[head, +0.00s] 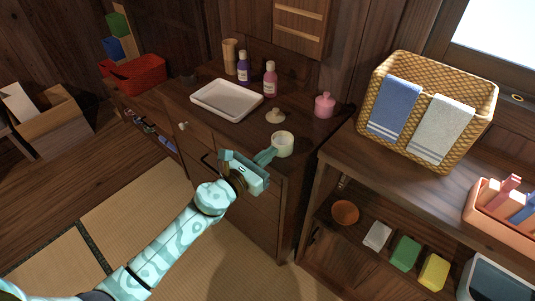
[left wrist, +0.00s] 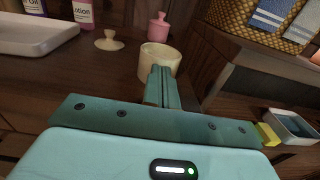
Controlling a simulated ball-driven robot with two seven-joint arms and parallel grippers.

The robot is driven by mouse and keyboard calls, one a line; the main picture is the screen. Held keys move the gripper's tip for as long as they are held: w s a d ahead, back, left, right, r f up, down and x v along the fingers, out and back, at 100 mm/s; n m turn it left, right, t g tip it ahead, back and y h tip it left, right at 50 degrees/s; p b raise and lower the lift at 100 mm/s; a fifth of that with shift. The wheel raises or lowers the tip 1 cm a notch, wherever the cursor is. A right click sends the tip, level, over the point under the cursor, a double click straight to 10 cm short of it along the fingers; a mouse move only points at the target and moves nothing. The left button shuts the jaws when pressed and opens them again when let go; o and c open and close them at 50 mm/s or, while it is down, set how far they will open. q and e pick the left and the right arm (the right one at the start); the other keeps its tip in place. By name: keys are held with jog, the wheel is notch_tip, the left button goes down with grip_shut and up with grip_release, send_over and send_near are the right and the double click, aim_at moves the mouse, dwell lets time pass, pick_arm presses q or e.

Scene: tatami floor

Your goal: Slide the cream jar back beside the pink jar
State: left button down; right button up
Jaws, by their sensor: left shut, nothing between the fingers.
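The cream jar (head: 283,144) stands upright and lidless near the front edge of the dark wooden cabinet top. The pink jar (head: 325,105), with its lid on, stands farther back by the right edge. A cream knobbed lid (head: 275,116) lies between them, to the left. My left gripper (head: 268,155) is shut and empty, its fingertips at the near left side of the cream jar; I cannot tell whether they touch. In the left wrist view the shut fingers (left wrist: 161,84) point at the cream jar (left wrist: 160,56), with the pink jar (left wrist: 158,28) behind. My right gripper is not in view.
A white tray (head: 227,99), a purple bottle (head: 243,69) and a pink bottle (head: 270,81) stand left on the cabinet top. A wicker basket (head: 430,78) with towels stands on the right-hand shelf unit. Bare wood lies between the cream and pink jars.

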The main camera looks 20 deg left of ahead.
pick_arm(q)
jog(key=x, duration=0.3)
jog(key=shift+w, duration=0.15)
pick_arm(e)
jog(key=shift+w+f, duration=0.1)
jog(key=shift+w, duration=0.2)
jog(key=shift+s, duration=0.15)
